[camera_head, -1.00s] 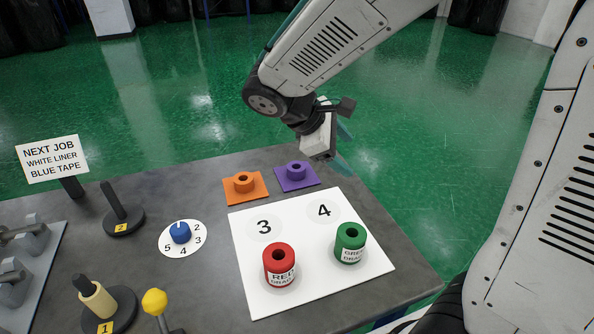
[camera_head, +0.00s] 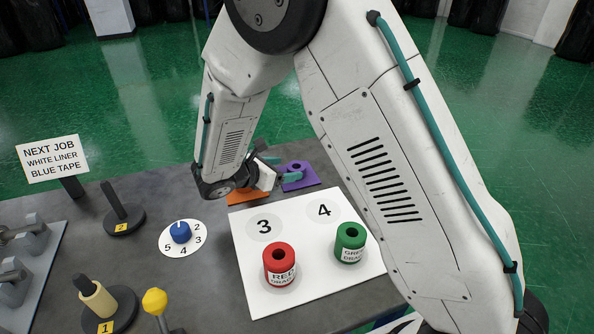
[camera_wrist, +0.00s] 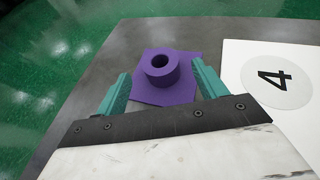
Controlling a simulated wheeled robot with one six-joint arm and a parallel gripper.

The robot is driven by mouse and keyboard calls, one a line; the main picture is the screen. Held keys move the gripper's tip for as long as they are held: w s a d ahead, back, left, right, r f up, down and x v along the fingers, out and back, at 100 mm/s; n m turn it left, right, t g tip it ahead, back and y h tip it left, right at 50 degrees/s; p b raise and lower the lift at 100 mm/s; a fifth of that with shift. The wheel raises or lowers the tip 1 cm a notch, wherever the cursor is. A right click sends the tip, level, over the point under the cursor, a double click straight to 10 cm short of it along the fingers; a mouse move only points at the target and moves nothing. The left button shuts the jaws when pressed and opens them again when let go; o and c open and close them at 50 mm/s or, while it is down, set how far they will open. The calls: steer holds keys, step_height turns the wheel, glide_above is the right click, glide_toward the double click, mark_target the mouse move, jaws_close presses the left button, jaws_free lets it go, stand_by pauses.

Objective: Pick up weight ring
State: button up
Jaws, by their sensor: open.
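A purple ring with a round hole (camera_wrist: 159,70) sits on a purple square mat (camera_wrist: 152,96) in the wrist view. It also shows at the table's far edge in the head view (camera_head: 297,166). My gripper (camera_wrist: 162,74) is open, its teal fingers on either side of the purple ring with gaps between. It looks empty. In the head view my gripper (camera_head: 284,168) is over the far edge, close to the purple mat. An orange mat (camera_head: 245,197) shows partly beneath it; the orange ring is hidden by my arm.
A white board (camera_head: 262,298) marked 3 and 4 holds a red roll (camera_head: 280,264) and a green roll (camera_head: 350,243). A blue knob (camera_head: 180,232) on a numbered dial, dark posts (camera_head: 121,217) and a yellow-topped stick (camera_head: 155,301) stand left.

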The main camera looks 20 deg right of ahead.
mark_target(293, 168)
steer(key=x, duration=0.5)
steer(key=shift+f, duration=0.1)
steer(key=shift+a, duration=0.1)
steer(key=c, duration=1.1)
steer(key=shift+c, duration=0.2)
